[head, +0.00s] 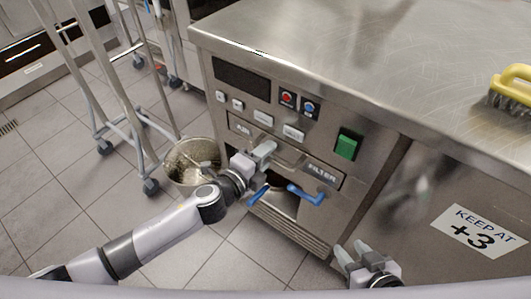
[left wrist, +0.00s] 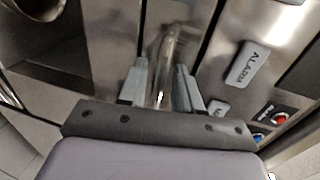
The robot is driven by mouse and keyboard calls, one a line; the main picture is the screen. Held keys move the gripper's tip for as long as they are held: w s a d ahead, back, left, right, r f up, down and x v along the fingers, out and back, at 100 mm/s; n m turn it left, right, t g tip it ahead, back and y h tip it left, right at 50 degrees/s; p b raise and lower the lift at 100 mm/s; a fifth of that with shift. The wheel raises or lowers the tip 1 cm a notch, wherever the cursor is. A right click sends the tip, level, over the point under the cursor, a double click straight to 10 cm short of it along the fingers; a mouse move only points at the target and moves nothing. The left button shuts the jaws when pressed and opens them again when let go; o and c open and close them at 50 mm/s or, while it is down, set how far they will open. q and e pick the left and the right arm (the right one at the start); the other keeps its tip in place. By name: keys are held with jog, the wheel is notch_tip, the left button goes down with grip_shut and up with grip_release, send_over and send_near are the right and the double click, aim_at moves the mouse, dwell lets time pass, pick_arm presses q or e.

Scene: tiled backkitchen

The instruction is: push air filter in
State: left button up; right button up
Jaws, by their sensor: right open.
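The air filter (head: 322,172) is a steel drawer front low on the machine, labelled AIR on the left and FILTER on the right, with a handle (head: 290,158) between the words. I cannot tell how far it stands out. My left gripper (head: 265,149) is at this handle and hides part of the front. In the left wrist view a shiny metal bar (left wrist: 166,68) runs between the fingers of the left gripper (left wrist: 162,85); whether they press on it is unclear. My right gripper (head: 352,250) is open and empty, low in front of the machine, right of the filter.
Two blue levers (head: 307,194) sit below the filter front. A green switch (head: 347,144) and red and blue buttons (head: 287,98) are above. A metal bucket (head: 192,163) and wheeled rack (head: 120,130) stand left. A yellow brush (head: 515,82) lies on the counter (head: 380,50).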

pick_arm(q)
jog(key=p+v, duration=0.1)
jog(key=v, duration=0.6)
dwell(0.5)
jog(key=s+a+f+n+g+y, duration=0.1)
jog(key=s+a+f+n+y, duration=0.25)
jog(key=s+a+n, duration=0.65)
jog(key=s+a+f+n+g+y, duration=0.1)
jog(key=s+a+f+n+y, duration=0.35)
jog(key=n, duration=0.85)
notch_tip(320, 180, up, 13)
jog(key=s+a+h+p, duration=0.1)
jog(key=s+p, duration=0.1)
jog(key=p, duration=1.3)
jog(key=shift+a+f, duration=0.25)
jog(key=shift+a, duration=0.1)
